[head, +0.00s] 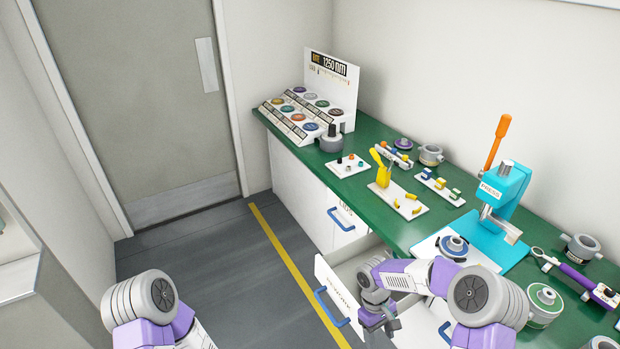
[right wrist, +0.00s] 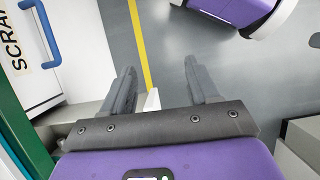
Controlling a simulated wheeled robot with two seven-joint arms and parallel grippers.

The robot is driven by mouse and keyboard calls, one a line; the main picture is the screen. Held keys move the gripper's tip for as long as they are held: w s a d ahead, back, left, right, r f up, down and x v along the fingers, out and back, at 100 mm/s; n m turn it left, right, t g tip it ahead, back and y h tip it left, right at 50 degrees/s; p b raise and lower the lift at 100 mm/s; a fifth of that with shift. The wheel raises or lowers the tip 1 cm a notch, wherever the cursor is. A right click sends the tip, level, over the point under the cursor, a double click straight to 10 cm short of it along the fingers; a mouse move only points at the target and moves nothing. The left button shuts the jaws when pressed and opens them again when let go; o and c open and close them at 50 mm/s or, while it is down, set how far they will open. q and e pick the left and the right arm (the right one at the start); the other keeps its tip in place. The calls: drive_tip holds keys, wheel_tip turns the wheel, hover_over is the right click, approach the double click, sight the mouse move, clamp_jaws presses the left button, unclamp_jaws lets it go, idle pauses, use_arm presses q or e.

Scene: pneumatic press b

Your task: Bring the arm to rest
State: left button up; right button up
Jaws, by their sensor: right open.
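My right arm reaches in from the lower right in the head view, in front of the green counter (head: 385,215). Its gripper (head: 378,322) hangs low, in front of and over the edge of the pulled-out white drawer (head: 333,283). In the right wrist view the gripper (right wrist: 160,85) has its two dark fingers spread apart, with grey floor and a yellow line behind them and nothing held. My left arm shows only as a grey and purple upper link at the bottom left of the head view; its gripper is out of frame.
The counter carries a teal press (head: 497,200) with an orange lever, a yellow tool (head: 383,175) on a white tray, and several small parts. A blue-handled front labelled SCRAP (right wrist: 35,40) is close at left in the right wrist view. Floor (head: 200,270) left of the counter is clear.

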drive_tip(key=s+a+f+m+y+b, duration=0.25)
drive_tip(key=s+a+f, duration=0.2)
drive_tip(key=f, duration=0.25)
drive_tip(key=s+a+f+m+y+b, duration=0.1)
drive_tip(key=s+a+f+y+b, duration=0.1)
drive_tip(key=s+a+f+y, duration=0.3)
use_arm(q)
wheel_tip(320, 180, down, 9)
drive_tip(key=w+b, duration=0.1)
drive_tip(key=b, duration=0.2)
drive_tip(key=shift+r+b, duration=0.2)
drive_tip(key=shift+b, duration=0.1)
use_arm(e)
drive_tip(key=s+f+m+t+h, duration=0.1)
drive_tip(key=s+f+m+t, duration=0.3)
drive_tip(key=f, duration=0.4)
drive_tip(key=shift+s+d+m, duration=0.2)
drive_tip(key=shift+s+m, duration=0.45)
use_arm(q)
drive_tip(key=shift+w, duration=0.1)
